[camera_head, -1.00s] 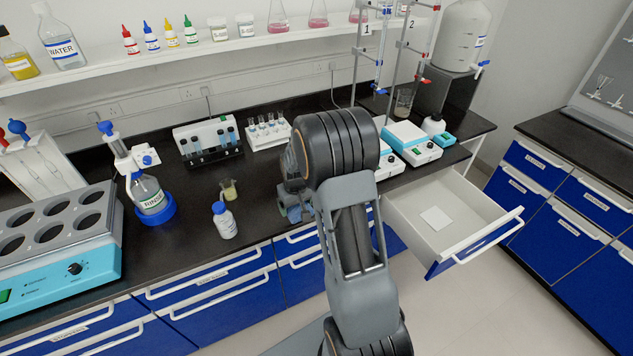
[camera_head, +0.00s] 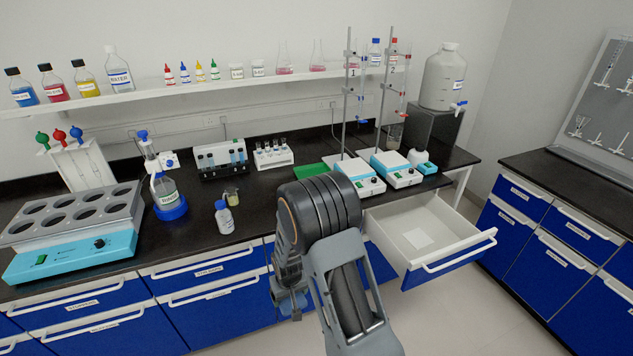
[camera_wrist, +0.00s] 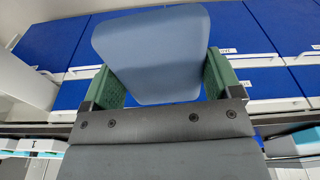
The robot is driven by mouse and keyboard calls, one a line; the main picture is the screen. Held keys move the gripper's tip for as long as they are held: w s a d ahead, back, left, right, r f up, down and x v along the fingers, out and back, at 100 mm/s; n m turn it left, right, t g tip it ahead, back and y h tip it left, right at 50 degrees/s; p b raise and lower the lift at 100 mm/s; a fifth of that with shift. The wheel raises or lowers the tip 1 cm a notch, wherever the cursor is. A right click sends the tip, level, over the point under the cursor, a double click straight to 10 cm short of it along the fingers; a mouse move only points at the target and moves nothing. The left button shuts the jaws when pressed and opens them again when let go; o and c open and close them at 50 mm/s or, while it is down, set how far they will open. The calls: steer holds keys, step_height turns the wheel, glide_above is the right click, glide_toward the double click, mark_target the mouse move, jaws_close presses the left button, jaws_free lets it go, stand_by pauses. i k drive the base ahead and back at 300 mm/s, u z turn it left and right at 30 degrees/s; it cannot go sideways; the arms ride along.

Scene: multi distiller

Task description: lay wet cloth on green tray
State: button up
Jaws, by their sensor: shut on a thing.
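The green tray (camera_head: 311,172) lies on the black bench behind my arm, left of the white-and-blue instruments, and my arm hides part of it. My gripper (camera_head: 290,302) hangs in front of the bench's drawer fronts, nearer to me than the tray. In the wrist view my gripper (camera_wrist: 163,78) has its green-padded fingers on both sides of a smooth blue-grey sheet, which looks like the wet cloth (camera_wrist: 152,50), and is shut on it. The cloth cannot be told apart from the gripper in the head view.
An open drawer (camera_head: 457,228) with a white square inside juts out at the right. Two burette stands (camera_head: 388,92) rise behind the instruments (camera_head: 397,168). A white bottle (camera_head: 224,217) and small beaker (camera_head: 232,194) stand left of my arm. A test-tube rack (camera_head: 273,155) is farther back.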

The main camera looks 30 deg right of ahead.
mark_target(313, 173)
steer(key=k, duration=0.2)
steer(key=z, duration=1.75)
steer(key=i, duration=1.15)
steer(key=u, duration=0.6)
